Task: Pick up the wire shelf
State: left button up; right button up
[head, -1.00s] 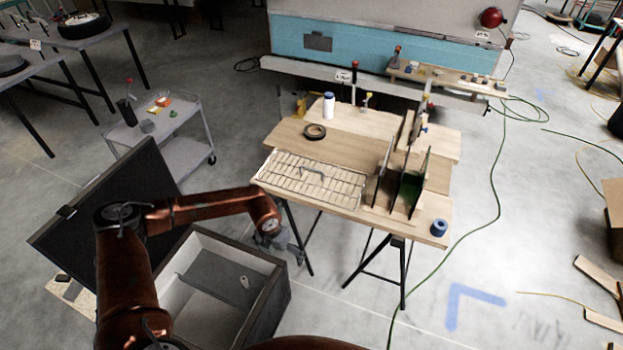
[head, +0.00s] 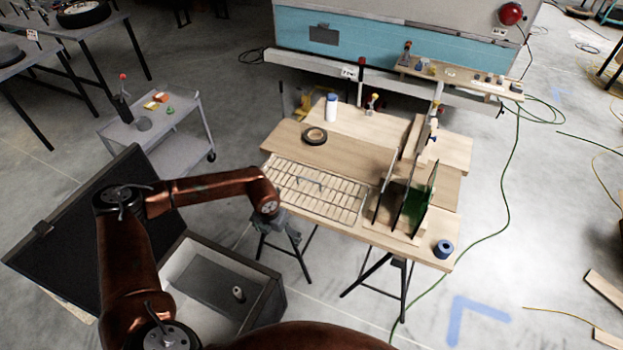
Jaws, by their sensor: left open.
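The wire shelf (head: 330,203) is a flat metal rack with many thin bars and a small raised handle-like piece near its middle. It lies flat on the left front part of the wooden worktable (head: 290,140). My left arm comes in from the left. My left gripper (head: 288,228) is open and hangs by the table's front left edge, close to the shelf's near left side. Its fingers are small and partly hidden by the wrist, and I cannot tell whether they touch the shelf. My right gripper is not in view.
A rack with upright dark and green panels (head: 416,208) stands right of the shelf. A tape roll (head: 314,136), a white bottle (head: 331,107) and a blue roll (head: 444,249) are on the table. An open case (head: 222,290) stands below my left arm. A grey cart (head: 160,125) is left.

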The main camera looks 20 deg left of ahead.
aim_at(309, 184)
jog(key=i, duration=1.05)
